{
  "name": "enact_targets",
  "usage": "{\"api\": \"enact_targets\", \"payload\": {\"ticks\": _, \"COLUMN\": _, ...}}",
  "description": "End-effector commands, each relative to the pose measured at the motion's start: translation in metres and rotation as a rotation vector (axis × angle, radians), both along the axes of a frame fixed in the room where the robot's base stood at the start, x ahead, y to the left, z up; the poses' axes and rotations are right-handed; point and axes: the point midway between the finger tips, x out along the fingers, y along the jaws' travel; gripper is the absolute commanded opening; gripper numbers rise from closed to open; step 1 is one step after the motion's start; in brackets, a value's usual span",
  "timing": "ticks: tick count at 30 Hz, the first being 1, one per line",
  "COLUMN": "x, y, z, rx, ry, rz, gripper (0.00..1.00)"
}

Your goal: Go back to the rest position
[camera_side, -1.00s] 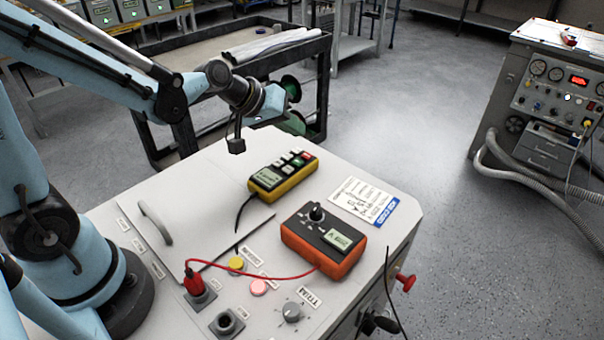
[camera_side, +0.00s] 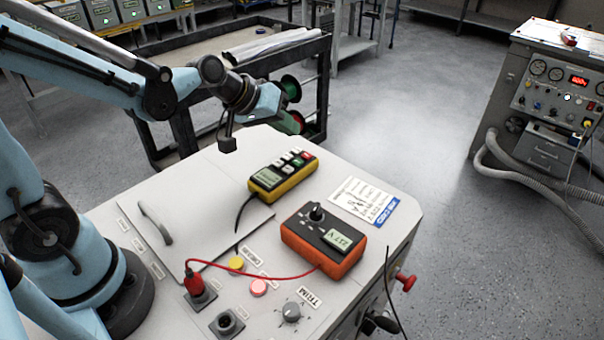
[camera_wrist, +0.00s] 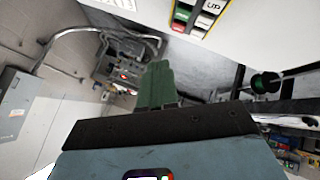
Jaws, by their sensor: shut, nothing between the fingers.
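My gripper (camera_wrist: 158,74) shows its dark green fingers pressed together in the wrist view, with nothing between them. In the side view the light blue hand (camera_side: 264,103) at the arm's end is up over the far edge of the grey cabinet top (camera_side: 185,180), clear of everything on it. A small black block (camera_side: 228,145) hangs beside the wrist.
On the cabinet are a yellow pendant (camera_side: 283,178), an orange meter (camera_side: 323,242) with a lit display, a red plug (camera_side: 193,283) on a red lead, and an empty-looking socket (camera_side: 227,323).

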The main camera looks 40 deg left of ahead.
Motion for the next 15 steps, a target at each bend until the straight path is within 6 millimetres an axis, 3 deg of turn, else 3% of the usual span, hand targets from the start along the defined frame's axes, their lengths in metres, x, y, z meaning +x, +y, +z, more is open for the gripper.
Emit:
{"api": "enact_targets", "payload": {"ticks": 6, "x": -0.048, "y": -0.001, "z": 0.018, "rx": 0.167, "ry": 0.028, "rz": -0.093, "gripper": 0.0}}
{"api": "enact_targets", "payload": {"ticks": 15, "x": -0.107, "y": 0.006, "z": 0.024, "rx": 0.382, "ry": 0.062, "rz": -0.208, "gripper": 0.0}}
